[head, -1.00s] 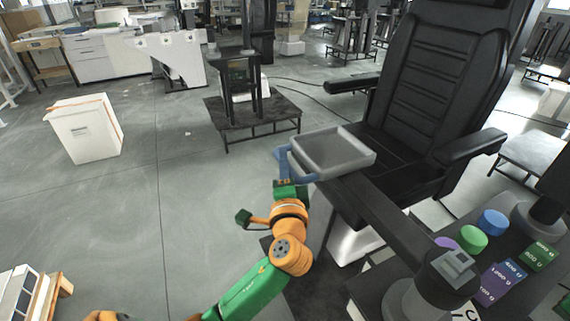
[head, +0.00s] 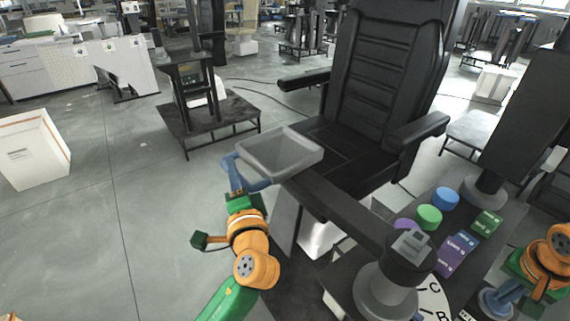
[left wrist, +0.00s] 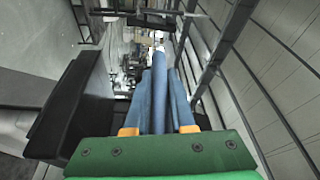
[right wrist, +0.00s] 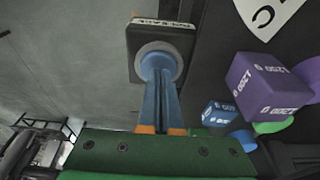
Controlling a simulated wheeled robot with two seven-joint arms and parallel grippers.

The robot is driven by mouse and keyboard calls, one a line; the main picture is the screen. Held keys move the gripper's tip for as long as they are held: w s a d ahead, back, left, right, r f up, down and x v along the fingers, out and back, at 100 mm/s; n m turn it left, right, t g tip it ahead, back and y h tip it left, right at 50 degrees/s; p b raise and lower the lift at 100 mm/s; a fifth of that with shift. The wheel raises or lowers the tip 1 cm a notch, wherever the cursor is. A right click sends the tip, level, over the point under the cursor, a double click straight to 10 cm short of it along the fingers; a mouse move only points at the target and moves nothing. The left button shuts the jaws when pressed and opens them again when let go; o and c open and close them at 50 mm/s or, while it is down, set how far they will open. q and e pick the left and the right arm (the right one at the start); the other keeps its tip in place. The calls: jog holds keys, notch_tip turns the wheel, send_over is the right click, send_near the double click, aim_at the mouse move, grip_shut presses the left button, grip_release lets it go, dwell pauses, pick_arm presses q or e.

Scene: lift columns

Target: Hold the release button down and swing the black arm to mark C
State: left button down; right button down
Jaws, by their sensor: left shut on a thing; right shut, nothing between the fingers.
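The black arm (head: 340,212) runs from a grey pivot post (head: 388,285) to a grey tray (head: 282,158) beside the black chair. My left gripper (head: 232,175) is shut on the tray's blue handle (left wrist: 158,85). A white dial (head: 432,298) with marks C and B lies at the foot of the post; which mark the arm points to is unclear. Whether the button is pressed in is hidden by the fingers.
The black chair (head: 385,80) stands behind the arm. Purple, blue and green blocks (head: 458,250) and round pieces (head: 429,216) sit on the dark table near the dial. A black stand (head: 195,90) is behind the tray. Floor to the left is open, with a white bin (head: 30,150).

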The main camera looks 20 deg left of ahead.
pick_arm(q)
jog(key=s+n+g+y, duration=0.3)
jog(key=s+g, duration=0.1)
jog(key=s, duration=0.7)
jog(key=shift+d+n+g+y, duration=0.15)
jog(key=shift+n+g+y, duration=0.15)
jog(key=shift+g+y, duration=0.1)
jog(key=c, duration=0.8)
grip_release()
jog(key=shift+o, duration=0.2)
